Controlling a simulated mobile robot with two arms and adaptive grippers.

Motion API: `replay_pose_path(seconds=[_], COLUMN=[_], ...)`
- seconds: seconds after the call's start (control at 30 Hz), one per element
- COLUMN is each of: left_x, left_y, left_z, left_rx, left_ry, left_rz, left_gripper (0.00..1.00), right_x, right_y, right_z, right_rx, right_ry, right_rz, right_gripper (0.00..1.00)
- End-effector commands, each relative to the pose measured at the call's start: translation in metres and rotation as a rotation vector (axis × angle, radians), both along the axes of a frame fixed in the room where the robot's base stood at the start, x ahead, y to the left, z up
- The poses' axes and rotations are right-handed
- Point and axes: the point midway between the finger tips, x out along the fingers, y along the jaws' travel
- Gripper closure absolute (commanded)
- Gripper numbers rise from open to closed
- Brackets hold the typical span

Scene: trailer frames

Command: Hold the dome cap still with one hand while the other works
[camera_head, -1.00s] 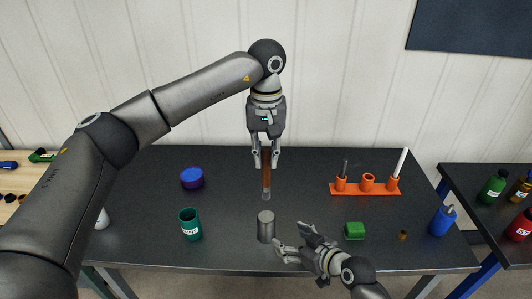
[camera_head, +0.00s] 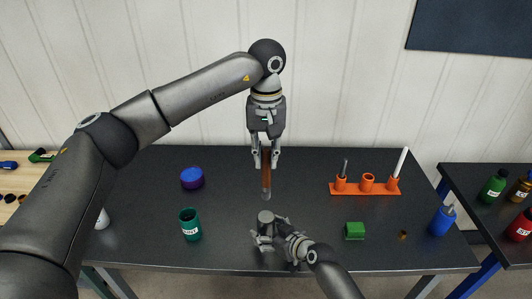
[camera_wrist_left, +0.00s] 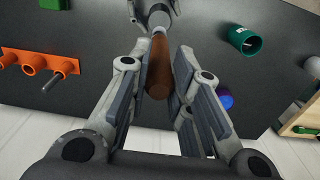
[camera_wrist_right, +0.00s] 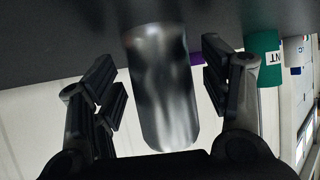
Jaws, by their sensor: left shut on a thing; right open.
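A grey metal cylinder with a rounded top (camera_head: 265,217), which looks to be the dome cap, stands upright near the table's front edge. My right gripper (camera_head: 264,240) is open around it, one finger on each side. In the right wrist view the cylinder (camera_wrist_right: 163,95) sits between the fingers, with a gap visible on both sides. My left gripper (camera_head: 266,158) is shut on the brown handle of a tool (camera_head: 266,178) that hangs down with its grey tip above the cylinder in the picture. The brown handle also shows in the left wrist view (camera_wrist_left: 159,68).
A green cup (camera_head: 190,226) and a blue-purple round container (camera_head: 192,178) stand to the left. An orange rack (camera_head: 366,189), a green block (camera_head: 355,231), a small brown piece (camera_head: 403,235) and a blue bottle (camera_head: 442,221) are to the right. The table's middle is otherwise clear.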

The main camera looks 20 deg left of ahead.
Motion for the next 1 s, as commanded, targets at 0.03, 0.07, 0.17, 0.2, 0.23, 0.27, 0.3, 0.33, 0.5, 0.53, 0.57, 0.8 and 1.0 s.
replay_pose_path(seconds=[0.03,0.07,0.17,0.2,0.23,0.27,0.3,0.33,0.5,0.53,0.57,0.8,1.0], left_x=[0.0000,0.0000,0.0000,0.0000,0.0000,0.0000,0.0000,0.0000,0.0000,0.0000,0.0000,0.0000,0.0000], left_y=[-0.0001,-0.0001,-0.0001,-0.0001,-0.0001,-0.0001,-0.0001,-0.0001,-0.0001,-0.0001,-0.0001,-0.0001,-0.0001], left_z=[0.0001,0.0001,0.0001,0.0001,0.0001,0.0001,0.0001,0.0001,0.0001,0.0001,0.0001,0.0001,0.0001], left_rx=[0.000,0.000,0.000,0.000,0.000,0.000,0.000,0.000,0.000,0.000,0.000,0.000,0.000], left_ry=[0.000,0.000,0.000,0.000,0.000,0.000,0.000,0.000,0.000,0.000,0.000,0.000,0.000], left_rz=[0.000,0.000,0.000,0.000,0.000,0.000,0.000,0.000,0.000,0.000,0.000,0.000,0.000], left_gripper=[1.00,1.00,1.00,1.00,1.00,1.00,1.00,1.00,1.00,1.00,1.00,1.00,1.00], right_x=[0.0014,0.0019,0.0025,0.0026,0.0025,0.0027,0.0026,0.0026,0.0025,0.0025,0.0026,0.0025,0.0025], right_y=[0.0017,0.0023,0.0036,0.0039,0.0039,0.0039,0.0039,0.0039,0.0037,0.0036,0.0036,0.0034,0.0033], right_z=[-0.0004,-0.0008,-0.0020,-0.0021,-0.0021,-0.0020,-0.0021,-0.0021,-0.0021,-0.0022,-0.0022,-0.0023,-0.0024], right_rx=[0.001,0.000,0.000,-0.001,-0.001,-0.001,-0.001,-0.001,0.000,0.000,0.000,0.000,0.000], right_ry=[-0.001,0.000,0.000,-0.001,-0.001,-0.001,-0.001,-0.001,0.000,0.000,0.000,0.000,0.000], right_rz=[0.000,-0.001,-0.001,0.000,0.000,0.000,0.000,0.000,-0.001,-0.001,-0.001,-0.001,-0.001], right_gripper=[0.30,0.30,0.30,0.30,0.30,0.30,0.30,0.30,0.42,0.46,0.50,0.62,0.62])
